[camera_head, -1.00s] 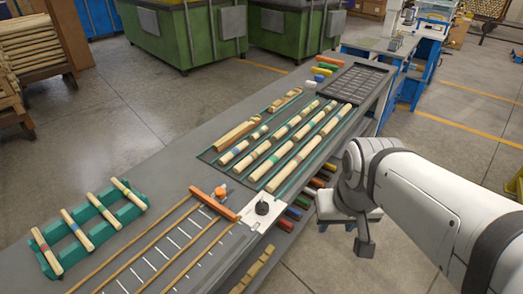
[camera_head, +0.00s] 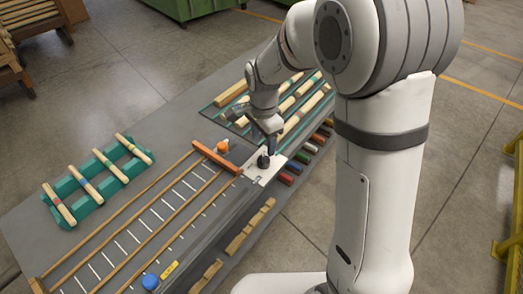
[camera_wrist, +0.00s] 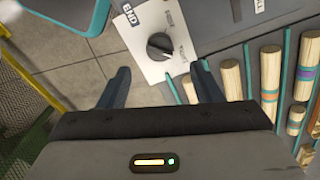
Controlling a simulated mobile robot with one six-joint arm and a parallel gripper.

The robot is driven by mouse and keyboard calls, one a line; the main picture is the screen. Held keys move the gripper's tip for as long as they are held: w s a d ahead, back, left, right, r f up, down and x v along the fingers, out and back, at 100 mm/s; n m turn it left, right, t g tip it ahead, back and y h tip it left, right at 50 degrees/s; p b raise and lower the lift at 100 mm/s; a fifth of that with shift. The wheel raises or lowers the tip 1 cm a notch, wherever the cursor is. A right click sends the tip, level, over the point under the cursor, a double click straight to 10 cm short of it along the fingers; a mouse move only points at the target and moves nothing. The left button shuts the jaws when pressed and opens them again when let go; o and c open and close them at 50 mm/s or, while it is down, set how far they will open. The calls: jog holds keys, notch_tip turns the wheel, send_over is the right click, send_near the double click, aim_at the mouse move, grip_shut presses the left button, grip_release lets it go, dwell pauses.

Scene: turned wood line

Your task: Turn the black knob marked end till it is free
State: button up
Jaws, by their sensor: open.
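The black knob (camera_head: 263,160) stands on a white plate (camera_head: 252,172) at the front edge of the bench. In the wrist view the knob (camera_wrist: 160,45) has a pale pointer line, and a dark label reading END (camera_wrist: 128,14) is on the plate beside it. Smaller print on the plate is hard to read. My gripper (camera_head: 267,142) is just above and behind the knob in the head view. In the wrist view my gripper (camera_wrist: 162,75) is open and empty, its fingers apart with the knob ahead of the gap, not touching it.
An orange bar (camera_head: 215,157) crosses the rail frame beside the plate, with an orange round piece (camera_head: 222,146) near it. Banded spindles lie behind my gripper (camera_wrist: 271,75). A green rack (camera_head: 95,185) holds several spindles at left. A blue round piece (camera_head: 150,282) is in front.

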aim_at(263, 158)
notch_tip(263, 158, down, 8)
jog(key=shift+r, duration=0.1)
jog(key=shift+c, duration=0.2)
